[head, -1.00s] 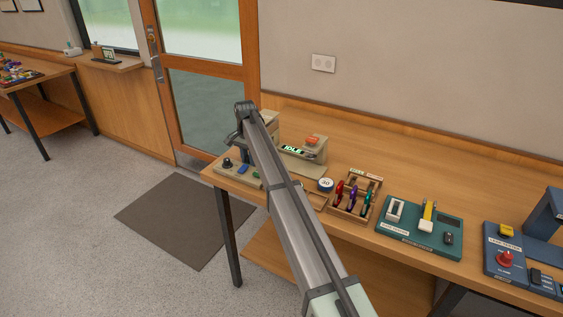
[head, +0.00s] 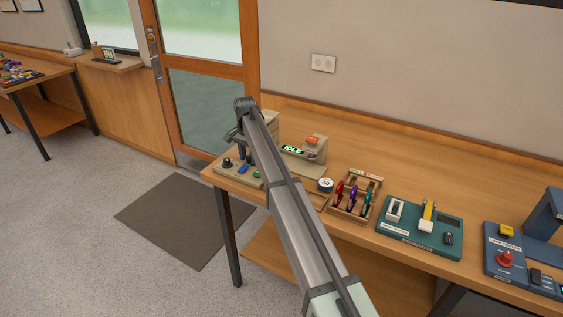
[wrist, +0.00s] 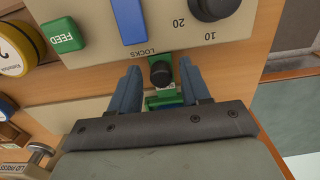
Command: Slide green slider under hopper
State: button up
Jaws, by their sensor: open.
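The green slider (wrist: 162,87) has a black knob (wrist: 160,73) on it and shows in the wrist view below the word LOCKS. My gripper (wrist: 160,82) is open, with one blue-grey finger on each side of the slider's knob. I cannot tell whether the fingers touch it. In the head view my gripper (head: 242,154) is over the left end of the counter, at the beige machine, and my arm hides the slider there. No part is clearly recognisable as the hopper; my arm covers the middle of the machine.
The beige panel carries a green FEED button (wrist: 62,35), a blue bar (wrist: 128,20) and a dark dial (wrist: 212,5). A display (head: 292,149) reads IDLE. A rack of coloured tools (head: 355,197), a green device (head: 420,226) and a blue tester (head: 505,260) stand to the right.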

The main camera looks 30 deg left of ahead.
jog(key=shift+r, duration=2.85)
